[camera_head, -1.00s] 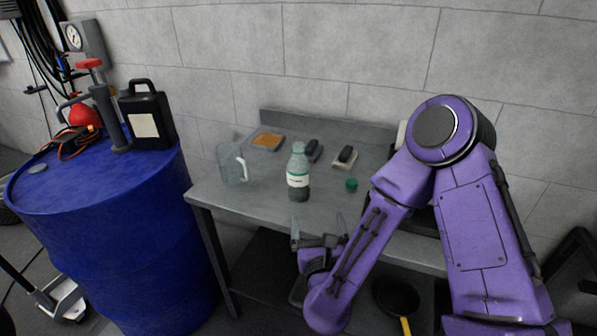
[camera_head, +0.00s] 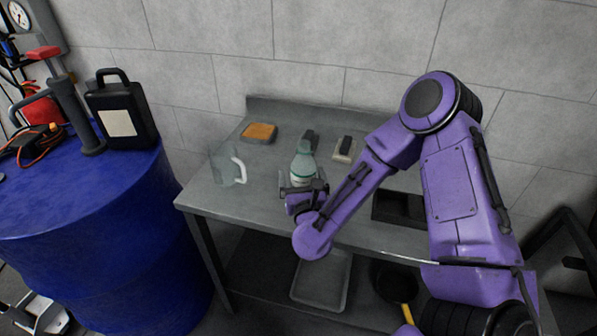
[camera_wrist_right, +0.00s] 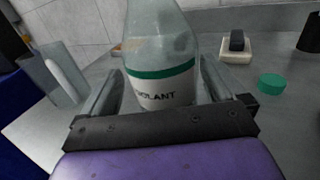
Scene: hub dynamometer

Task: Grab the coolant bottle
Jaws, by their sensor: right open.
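The coolant bottle (camera_head: 303,163) is clear with a white and green label and stands upright on the grey metal table. My right gripper (camera_head: 303,187) is at the near side of the bottle and hides its lower part in the head view. In the right wrist view, the bottle (camera_wrist_right: 162,60) stands between the two open fingers of the right gripper (camera_wrist_right: 165,88), with its label facing the camera. I cannot tell whether either finger touches it. My left gripper is not in view.
A clear jug (camera_head: 226,167) stands left of the bottle. An orange sponge (camera_head: 259,132) and a brush on a pale block (camera_head: 344,148) lie behind. A green cap (camera_wrist_right: 271,83) lies to the right. A blue drum (camera_head: 75,215) stands left of the table (camera_head: 205,197).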

